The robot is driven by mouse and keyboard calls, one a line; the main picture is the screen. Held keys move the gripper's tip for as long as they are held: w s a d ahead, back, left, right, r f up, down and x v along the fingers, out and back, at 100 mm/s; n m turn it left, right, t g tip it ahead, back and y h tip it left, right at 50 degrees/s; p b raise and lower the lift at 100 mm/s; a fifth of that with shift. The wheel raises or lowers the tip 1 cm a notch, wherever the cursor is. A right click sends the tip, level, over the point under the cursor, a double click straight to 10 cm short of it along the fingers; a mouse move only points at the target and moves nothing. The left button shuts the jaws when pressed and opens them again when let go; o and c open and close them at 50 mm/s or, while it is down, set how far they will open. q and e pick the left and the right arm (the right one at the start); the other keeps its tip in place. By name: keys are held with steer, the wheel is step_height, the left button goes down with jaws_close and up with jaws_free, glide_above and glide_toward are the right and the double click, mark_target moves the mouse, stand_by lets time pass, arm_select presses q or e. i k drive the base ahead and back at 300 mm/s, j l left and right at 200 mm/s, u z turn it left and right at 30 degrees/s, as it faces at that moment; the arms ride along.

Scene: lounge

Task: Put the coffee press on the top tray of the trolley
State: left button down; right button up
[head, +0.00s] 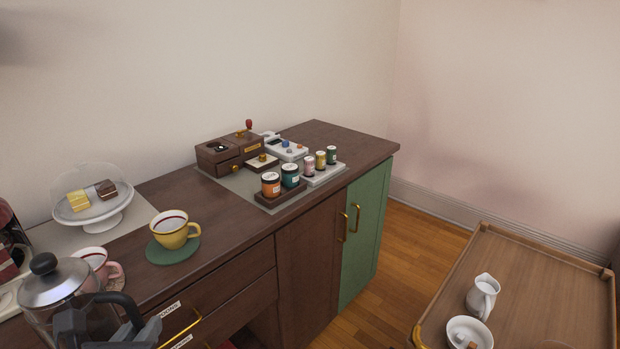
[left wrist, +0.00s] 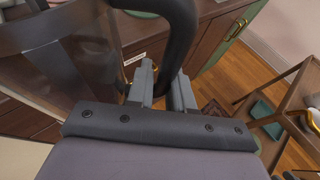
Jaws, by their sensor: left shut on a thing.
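The coffee press (head: 58,284) is at the lower left of the head view, with a glass body, silver lid, black knob and black handle. My left gripper (head: 104,333) is at the bottom left, partly cut off by the frame edge. In the left wrist view its fingers (left wrist: 164,90) are shut on the black handle (left wrist: 181,36), with the glass body to the left. The press is upright in front of the counter. The trolley's wooden top tray (head: 540,270) is at the lower right, well apart from the press. My right gripper is not in view.
The tray holds a white jug (head: 483,296) and a white bowl (head: 469,333); its far part is bare. The counter (head: 228,222) carries a yellow cup (head: 176,230), pink cup (head: 97,264), domed cake stand (head: 94,205) and several jars. Floor shows between counter and trolley.

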mark_target(524, 283)
steer(key=z, duration=2.1)
steer(key=i+z, duration=0.25)
steer(key=i+j+z, duration=0.1)
steer(key=z, duration=0.15)
steer(key=i+j, duration=0.1)
steer(key=i, duration=0.2)
